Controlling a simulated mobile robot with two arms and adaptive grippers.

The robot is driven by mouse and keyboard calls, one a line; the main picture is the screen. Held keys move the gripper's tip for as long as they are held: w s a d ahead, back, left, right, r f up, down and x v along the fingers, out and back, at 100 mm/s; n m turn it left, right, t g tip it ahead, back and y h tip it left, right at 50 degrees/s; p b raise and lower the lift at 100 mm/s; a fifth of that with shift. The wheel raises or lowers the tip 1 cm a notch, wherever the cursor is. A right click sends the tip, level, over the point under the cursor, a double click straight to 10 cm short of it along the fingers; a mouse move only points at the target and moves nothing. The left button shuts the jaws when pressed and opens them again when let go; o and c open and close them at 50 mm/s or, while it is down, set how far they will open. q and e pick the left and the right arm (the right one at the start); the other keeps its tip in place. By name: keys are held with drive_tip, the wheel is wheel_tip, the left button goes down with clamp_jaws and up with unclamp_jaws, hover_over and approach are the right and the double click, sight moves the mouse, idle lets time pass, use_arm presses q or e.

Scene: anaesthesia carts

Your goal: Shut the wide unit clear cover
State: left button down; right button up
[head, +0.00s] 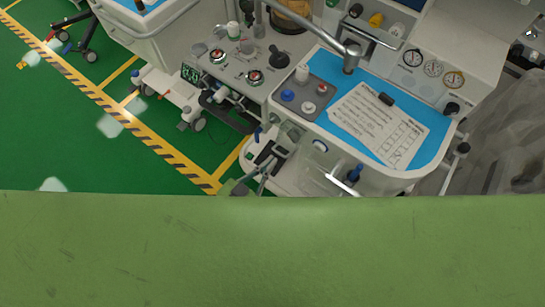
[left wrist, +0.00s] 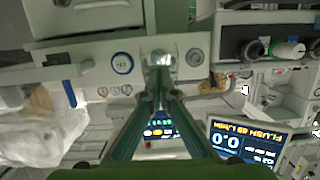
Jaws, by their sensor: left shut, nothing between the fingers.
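A see-through panel (head: 322,182), which may be the clear cover, shows at the front of the wide white unit (head: 385,184), below its blue-topped work surface. Its lower part is hidden by the green surface in front, and I cannot tell how far it is open. My left gripper (head: 272,155) is at the unit's left front corner, left of a blue ring. In the left wrist view its fingers (left wrist: 160,78) come together at a small clear, shiny piece on the white front; contact is unclear. The gripper is shut and empty. My right gripper is not in view.
A clipboard sheet (head: 375,123) and a grey tray with knobs (head: 303,96) lie on the blue top. Gauges (head: 432,68) stand behind. A lit display (left wrist: 242,142) shows in the left wrist view. Green floor with yellow-black tape (head: 150,137) is mostly open at left.

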use_arm(q)
drive_tip(key=shift+x, duration=0.9)
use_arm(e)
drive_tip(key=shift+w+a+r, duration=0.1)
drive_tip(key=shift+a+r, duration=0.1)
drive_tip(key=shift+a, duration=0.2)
use_arm(q)
drive_tip(key=f+t+b, duration=0.1)
drive_tip(key=b, duration=0.3)
drive_tip(key=w+d+f+t+h+b, duration=0.1)
drive_tip(key=f+b, duration=0.1)
drive_tip(key=b, duration=0.2)
drive_tip(key=w+f+t+h+b, duration=0.1)
drive_tip(key=b, duration=0.3)
drive_tip(key=shift+w+d+f, duration=0.15)
drive_tip(key=shift+d+f, duration=0.1)
drive_tip(key=shift+d, duration=0.1)
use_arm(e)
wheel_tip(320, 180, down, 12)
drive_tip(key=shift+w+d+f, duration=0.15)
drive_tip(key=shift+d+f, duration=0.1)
